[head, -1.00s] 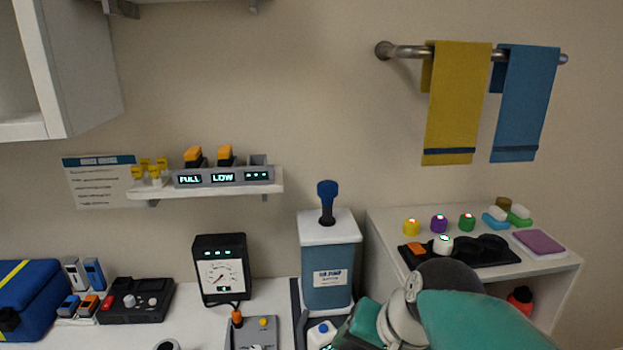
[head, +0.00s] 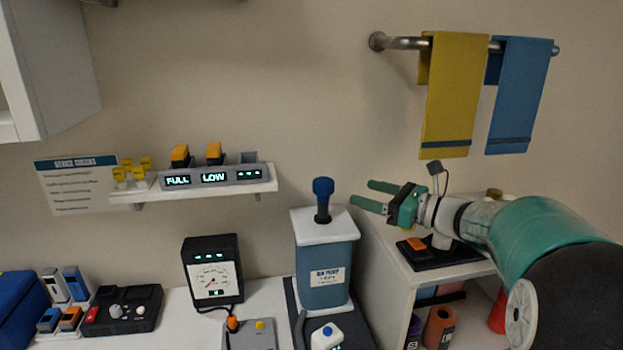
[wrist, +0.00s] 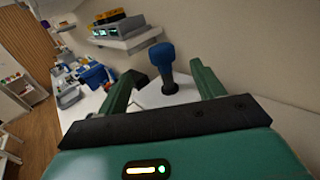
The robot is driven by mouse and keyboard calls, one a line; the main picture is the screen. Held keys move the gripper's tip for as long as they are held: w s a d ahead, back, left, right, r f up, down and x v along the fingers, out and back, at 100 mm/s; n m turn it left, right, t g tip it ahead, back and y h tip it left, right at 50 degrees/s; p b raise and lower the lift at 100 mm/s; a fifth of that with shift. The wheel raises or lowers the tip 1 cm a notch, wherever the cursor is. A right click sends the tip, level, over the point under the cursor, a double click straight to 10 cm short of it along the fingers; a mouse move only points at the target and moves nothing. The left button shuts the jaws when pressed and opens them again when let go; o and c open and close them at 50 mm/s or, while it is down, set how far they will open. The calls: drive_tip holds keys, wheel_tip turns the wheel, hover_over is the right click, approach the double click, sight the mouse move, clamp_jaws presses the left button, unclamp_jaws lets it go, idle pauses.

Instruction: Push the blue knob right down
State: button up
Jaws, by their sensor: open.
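The blue knob (head: 323,187) stands upright on a short dark stem on top of the pump box (head: 325,270), which has a white lid and a blue-grey body. The stem shows between knob and lid. My gripper (head: 369,194) is open and empty, to the right of the knob at about its height, with its fingers pointing left toward it. In the wrist view the knob (wrist: 162,56) appears ahead, between the two green fingers and beyond their tips. I see no contact.
A gauge box (head: 212,270) stands left of the pump on the white counter. A wall shelf (head: 200,190) holds orange-topped devices in a charger. My arm covers much of the side cabinet (head: 395,290) at right. Yellow (head: 450,95) and blue (head: 520,95) towels hang above.

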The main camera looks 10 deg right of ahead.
sight(317, 178)
drive_tip(key=x, duration=1.4)
drive_tip(key=shift+f, duration=0.1)
drive_tip(key=c, duration=1.4)
drive_tip(key=shift+f, duration=2.55)
drive_tip(key=o, duration=1.4)
drive_tip(key=shift+r, duration=0.1)
drive_tip(key=shift+d, duration=0.1)
